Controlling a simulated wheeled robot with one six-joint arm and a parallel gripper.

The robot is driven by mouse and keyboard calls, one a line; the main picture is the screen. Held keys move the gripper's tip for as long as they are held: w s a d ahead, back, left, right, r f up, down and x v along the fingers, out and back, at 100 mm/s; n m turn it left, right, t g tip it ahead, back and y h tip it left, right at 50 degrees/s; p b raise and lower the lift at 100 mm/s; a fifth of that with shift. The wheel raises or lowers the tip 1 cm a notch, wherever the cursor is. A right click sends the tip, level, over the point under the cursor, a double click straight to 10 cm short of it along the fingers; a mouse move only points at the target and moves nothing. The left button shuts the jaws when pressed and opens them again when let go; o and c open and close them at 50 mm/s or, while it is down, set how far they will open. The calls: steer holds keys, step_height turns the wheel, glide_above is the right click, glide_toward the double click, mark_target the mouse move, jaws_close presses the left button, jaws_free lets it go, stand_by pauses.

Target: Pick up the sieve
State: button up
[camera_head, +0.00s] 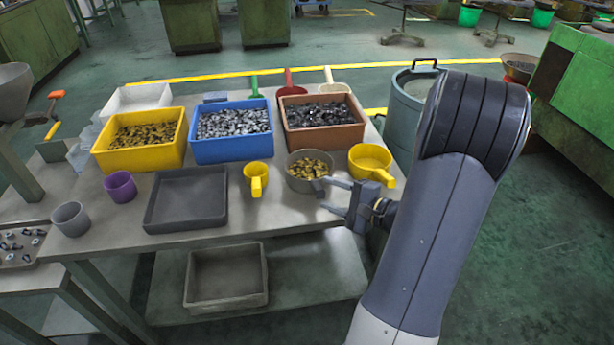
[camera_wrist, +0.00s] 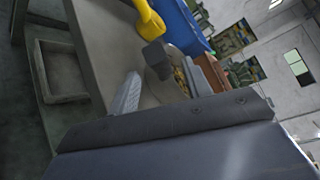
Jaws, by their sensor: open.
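The sieve appears to be the round grey pan (camera_head: 300,183) with brass-coloured pieces in it, near the table's front right. Its short dark handle (camera_head: 318,187) points toward my gripper. In the wrist view the pan is partly hidden; its dark handle (camera_wrist: 158,60) shows beside one light grey finger. My gripper (camera_head: 326,194) is open and empty, at the table's front edge, with its fingertips close to the handle. I cannot tell whether they touch it.
A yellow scoop (camera_head: 256,178) stands left of the sieve and a larger yellow scoop (camera_head: 370,160) right of it. Behind are yellow (camera_head: 137,158), blue (camera_head: 232,150) and brown (camera_head: 325,138) bins of parts. A dark empty tray (camera_head: 187,222) lies to the left.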

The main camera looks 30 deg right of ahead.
mark_target(316, 186)
steer(key=shift+d+x, duration=0.2)
steer(key=shift+x, duration=1.25)
steer(key=shift+d+x, duration=0.2)
steer(key=shift+x, duration=1.25)
steer(key=shift+w+f, duration=0.1)
steer(key=shift+w, duration=0.05)
jaws_close()
